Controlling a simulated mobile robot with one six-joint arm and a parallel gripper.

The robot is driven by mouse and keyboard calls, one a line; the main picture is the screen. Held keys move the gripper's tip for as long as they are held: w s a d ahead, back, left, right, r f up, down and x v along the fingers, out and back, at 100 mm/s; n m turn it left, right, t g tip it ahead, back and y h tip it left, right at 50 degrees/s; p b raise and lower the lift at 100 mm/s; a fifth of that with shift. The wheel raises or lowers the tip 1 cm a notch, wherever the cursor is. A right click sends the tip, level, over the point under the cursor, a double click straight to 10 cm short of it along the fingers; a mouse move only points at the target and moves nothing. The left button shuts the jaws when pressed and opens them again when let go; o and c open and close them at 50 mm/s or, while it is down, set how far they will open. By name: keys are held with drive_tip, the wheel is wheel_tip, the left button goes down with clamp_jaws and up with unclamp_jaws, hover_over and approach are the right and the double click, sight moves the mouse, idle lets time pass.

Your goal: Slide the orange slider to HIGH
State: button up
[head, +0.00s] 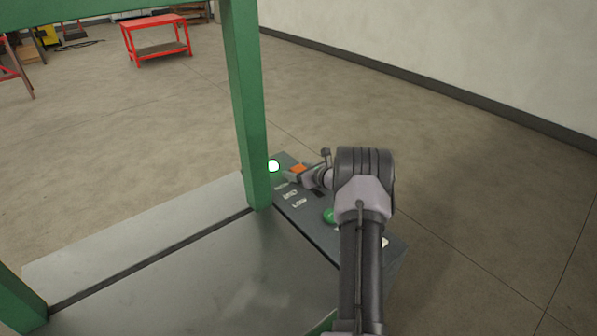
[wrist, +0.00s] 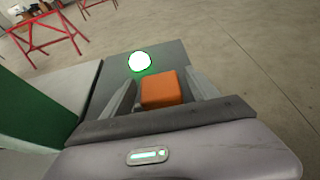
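The orange slider (head: 298,169) is a small block near the far end of the grey control panel (head: 322,236). The LOW and MID labels read on the panel's left part, and a third, partly obscured label lies beyond them, closest to the slider. My gripper (head: 306,176) is at the slider. In the wrist view the slider (wrist: 166,90) sits between my two fingers (wrist: 161,76). The fingers look open, with narrow gaps beside the block; any contact is hard to tell. The slider's base and track are mostly hidden.
A bright lamp with a green rim (head: 273,166) glows just left of the slider. A green post (head: 246,105) stands close to the panel's left side. A green button (head: 330,215) is nearer, beside my arm. Open floor lies to the right.

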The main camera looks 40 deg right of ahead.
drive_tip(key=shift+s, duration=0.1)
drive_tip(key=p+v, duration=0.4)
drive_tip(key=v, duration=1.3)
drive_tip(key=shift+s+a+r+p, duration=0.1)
drive_tip(key=shift+s+r+p, duration=0.1)
drive_tip(key=shift+p, duration=0.1)
drive_tip(key=shift+w, duration=0.1)
